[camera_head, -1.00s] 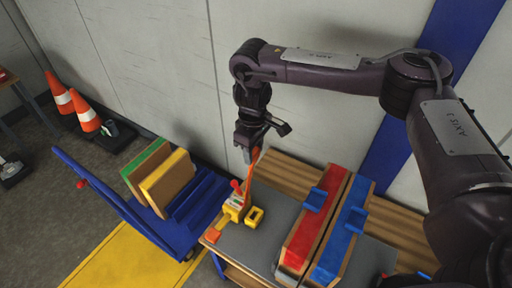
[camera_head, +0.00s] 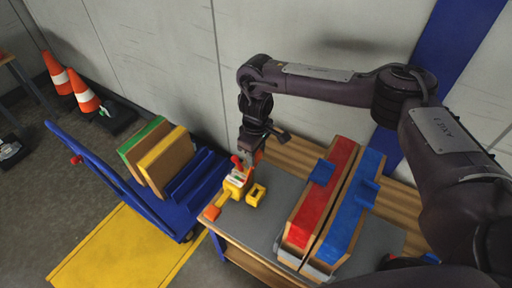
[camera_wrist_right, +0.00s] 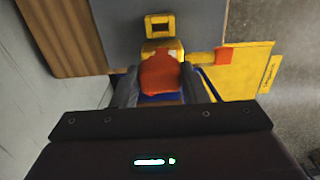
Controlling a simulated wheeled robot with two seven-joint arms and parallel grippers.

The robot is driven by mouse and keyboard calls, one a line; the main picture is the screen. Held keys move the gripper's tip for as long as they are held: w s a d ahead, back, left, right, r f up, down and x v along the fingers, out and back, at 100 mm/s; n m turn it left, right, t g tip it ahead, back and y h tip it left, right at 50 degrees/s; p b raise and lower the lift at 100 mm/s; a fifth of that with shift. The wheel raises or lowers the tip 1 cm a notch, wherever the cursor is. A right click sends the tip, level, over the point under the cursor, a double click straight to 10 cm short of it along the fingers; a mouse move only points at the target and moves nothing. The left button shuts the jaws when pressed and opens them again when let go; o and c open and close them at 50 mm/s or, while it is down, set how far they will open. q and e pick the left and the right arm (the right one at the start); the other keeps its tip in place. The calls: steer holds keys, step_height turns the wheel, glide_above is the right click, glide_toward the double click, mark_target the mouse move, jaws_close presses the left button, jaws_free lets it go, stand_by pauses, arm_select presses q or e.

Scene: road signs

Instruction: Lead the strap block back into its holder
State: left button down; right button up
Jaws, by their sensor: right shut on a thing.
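My right gripper (camera_head: 249,150) points down over the left end of the grey-topped bench. In the right wrist view, the right gripper (camera_wrist_right: 160,92) is shut on an orange-red strap block (camera_wrist_right: 160,70), a finger on each side. A little orange (camera_head: 258,157) shows beside the fingers in the head view. Just in front of the fingers is a yellow holder-like fixture (camera_head: 235,186) with a red knob and a square yellow loop (camera_head: 256,195); the loop also shows in the wrist view (camera_wrist_right: 160,20). Whether the block touches the fixture is hidden. My left gripper is not in view.
Red (camera_head: 325,195) and blue (camera_head: 352,210) topped long boxes stand on the bench (camera_head: 255,222) to the right. A blue cart (camera_head: 120,195) with upright panels stands left. Traffic cones (camera_head: 85,98) stand farther left. The wall is close behind.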

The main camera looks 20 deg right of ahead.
step_height(320, 180, down, 17)
steer(key=b, duration=0.8)
steer(key=shift+f, duration=0.2)
steer(key=shift+f+b, duration=0.45)
steer(key=shift+p, duration=0.35)
steer(key=shift+f+b, duration=0.35)
steer(key=shift+f, duration=0.15)
stand_by(0.3)
steer(key=o, duration=0.9)
